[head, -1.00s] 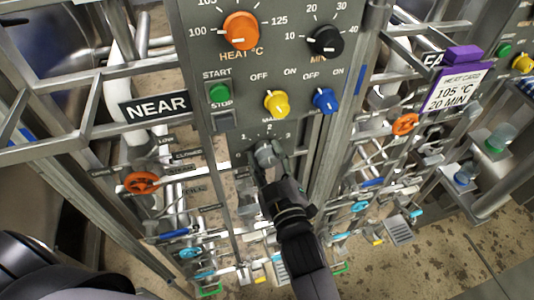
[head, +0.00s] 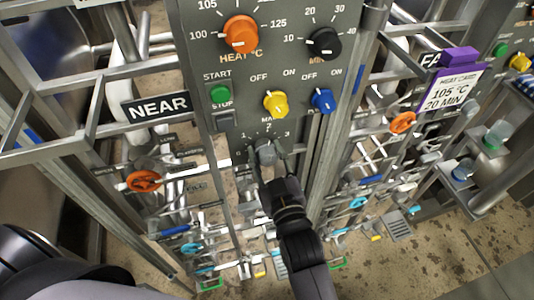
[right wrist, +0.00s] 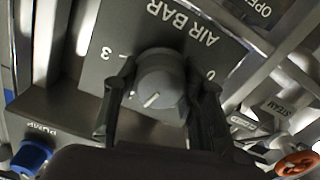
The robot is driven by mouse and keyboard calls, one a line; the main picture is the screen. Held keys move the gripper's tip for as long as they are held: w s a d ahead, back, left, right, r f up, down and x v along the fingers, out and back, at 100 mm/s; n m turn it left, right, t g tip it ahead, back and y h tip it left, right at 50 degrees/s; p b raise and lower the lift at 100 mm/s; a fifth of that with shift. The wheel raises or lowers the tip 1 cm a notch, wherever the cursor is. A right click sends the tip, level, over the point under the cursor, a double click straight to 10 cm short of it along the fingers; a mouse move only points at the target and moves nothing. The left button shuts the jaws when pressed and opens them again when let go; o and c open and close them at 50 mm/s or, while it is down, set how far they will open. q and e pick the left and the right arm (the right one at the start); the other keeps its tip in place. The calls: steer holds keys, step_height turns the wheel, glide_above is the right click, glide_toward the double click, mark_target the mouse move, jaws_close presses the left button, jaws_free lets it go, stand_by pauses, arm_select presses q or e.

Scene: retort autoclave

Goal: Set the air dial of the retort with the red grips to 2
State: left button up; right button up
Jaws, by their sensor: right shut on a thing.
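The air dial (head: 265,153) is a grey round knob at the bottom of the panel beside the NEAR sign. Its scale runs from 0 to 3. In the right wrist view the dial (right wrist: 158,82) stands below upside-down "AIR BAR" lettering, with 3 at left and 0 at right. Its white pointer line slants to the lower left; the numbers on that side are hidden, so I cannot read the exact setting. My right gripper (head: 267,162) is shut on the dial, one finger on each side; its fingers also show in the right wrist view (right wrist: 166,92). My left gripper is not in view.
The same panel holds an orange heat dial (head: 240,31), a black minutes dial (head: 324,43), a yellow knob (head: 276,104), a blue knob (head: 322,100) and a green button (head: 220,94). Rails and orange handwheels (head: 144,181) flank it. A purple heat card (head: 452,88) hangs at right.

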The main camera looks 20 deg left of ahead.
steer(key=shift+f, duration=0.15)
steer(key=o, duration=1.2)
steer(key=v, duration=1.2)
